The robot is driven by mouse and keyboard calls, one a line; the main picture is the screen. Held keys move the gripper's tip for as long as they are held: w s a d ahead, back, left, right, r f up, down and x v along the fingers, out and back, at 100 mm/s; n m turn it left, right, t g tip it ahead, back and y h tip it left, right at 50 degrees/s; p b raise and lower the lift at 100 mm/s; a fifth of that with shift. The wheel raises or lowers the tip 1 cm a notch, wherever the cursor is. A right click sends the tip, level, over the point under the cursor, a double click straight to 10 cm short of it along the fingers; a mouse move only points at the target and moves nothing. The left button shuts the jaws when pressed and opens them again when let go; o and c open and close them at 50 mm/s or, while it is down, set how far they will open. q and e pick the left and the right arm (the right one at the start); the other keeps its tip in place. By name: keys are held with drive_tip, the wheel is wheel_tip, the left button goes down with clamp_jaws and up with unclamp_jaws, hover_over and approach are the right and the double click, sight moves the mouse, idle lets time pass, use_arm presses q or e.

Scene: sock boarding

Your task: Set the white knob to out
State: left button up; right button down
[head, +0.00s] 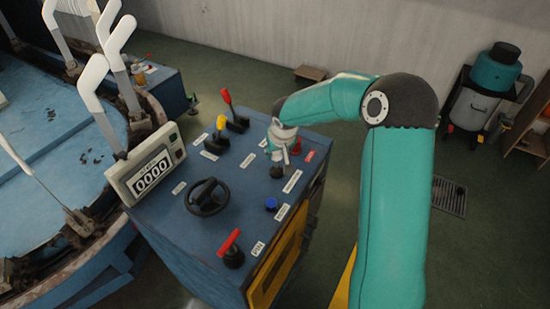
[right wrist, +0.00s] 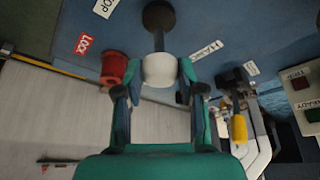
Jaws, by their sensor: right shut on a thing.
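The white knob (right wrist: 158,70) sits on a dark stem with a round dark base, which stands on the blue console top (head: 235,165). In the right wrist view it lies between the two fingertips of my right gripper (right wrist: 158,74), which is shut on it. In the head view my right gripper (head: 281,143) reaches down at the console's far right part and largely hides the knob. I cannot read the knob's set position. My left gripper is not in view.
A red knob (right wrist: 114,68) with a red label stands close beside the white knob.

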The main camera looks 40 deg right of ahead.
drive_tip(key=shift+d+r, duration=0.1)
drive_tip(key=shift+r, duration=0.15)
drive_tip(key=c, duration=1)
unclamp_jaws()
drive_tip(key=o, duration=0.3)
drive_tip(key=shift+s, duration=0.1)
drive_tip(key=v, duration=1.2)
drive_tip(key=shift+f, duration=0.15)
